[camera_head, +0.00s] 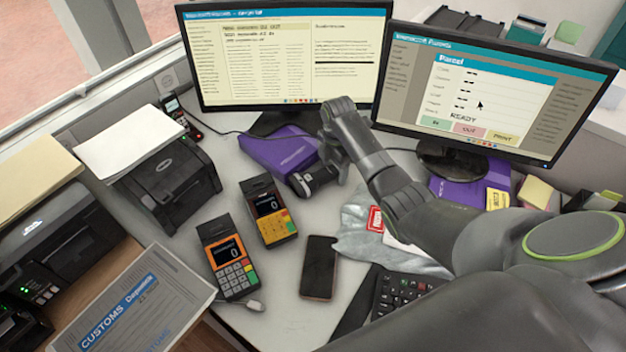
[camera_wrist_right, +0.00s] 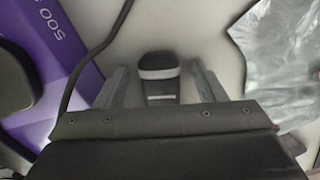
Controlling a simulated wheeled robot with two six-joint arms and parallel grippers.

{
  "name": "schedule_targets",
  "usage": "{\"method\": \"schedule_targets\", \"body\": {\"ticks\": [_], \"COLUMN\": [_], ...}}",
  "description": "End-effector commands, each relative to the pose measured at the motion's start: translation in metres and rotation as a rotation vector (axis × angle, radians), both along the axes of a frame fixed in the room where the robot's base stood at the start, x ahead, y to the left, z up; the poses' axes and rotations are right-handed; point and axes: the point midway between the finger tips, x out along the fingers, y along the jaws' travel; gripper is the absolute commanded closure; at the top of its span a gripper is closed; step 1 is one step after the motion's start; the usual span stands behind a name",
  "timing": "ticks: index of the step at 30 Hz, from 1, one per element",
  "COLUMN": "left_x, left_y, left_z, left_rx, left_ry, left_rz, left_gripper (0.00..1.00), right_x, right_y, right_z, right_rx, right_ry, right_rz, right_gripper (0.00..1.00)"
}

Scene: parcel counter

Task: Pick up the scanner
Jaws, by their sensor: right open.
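The scanner (camera_head: 316,180) is a dark, rounded device on the white counter, at the right edge of a purple parcel. My right gripper (camera_head: 334,160) is just above and beside it, partly hidden by its own wrist. In the right wrist view, the two grey fingers of my right gripper (camera_wrist_right: 160,88) are spread apart. A dark piece with a pale band, which looks like part of the scanner (camera_wrist_right: 158,68), lies between them with gaps on both sides. I cannot tell how deep it sits between the fingers. My left gripper is not in view.
The purple parcel (camera_head: 277,150) lies left of the gripper, with a dark cable (camera_wrist_right: 90,62) over it. Two card terminals (camera_head: 229,256) and a phone (camera_head: 318,267) lie nearer. A grey plastic bag (camera_head: 358,238) lies right. Two monitors (camera_head: 290,60) stand behind.

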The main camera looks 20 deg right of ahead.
Motion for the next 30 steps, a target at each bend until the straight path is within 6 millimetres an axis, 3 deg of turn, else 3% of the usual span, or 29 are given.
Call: {"method": "schedule_targets", "body": {"ticks": [3,15,23,30], "left_x": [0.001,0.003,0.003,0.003], "left_y": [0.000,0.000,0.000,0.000], "left_z": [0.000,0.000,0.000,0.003], "left_rx": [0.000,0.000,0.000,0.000], "left_ry": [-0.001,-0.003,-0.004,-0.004], "left_rz": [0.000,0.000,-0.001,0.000], "left_gripper": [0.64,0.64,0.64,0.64], "right_x": [0.000,0.000,0.000,0.002], "right_y": [0.000,0.000,0.000,-0.001], "right_z": [0.000,0.000,0.003,0.040], "right_rx": [0.000,0.000,-0.001,-0.001], "right_ry": [0.000,0.001,-0.001,-0.005], "right_rz": [0.000,-0.001,-0.001,-0.001], "right_gripper": [0.36,0.89,0.90,0.90]}}
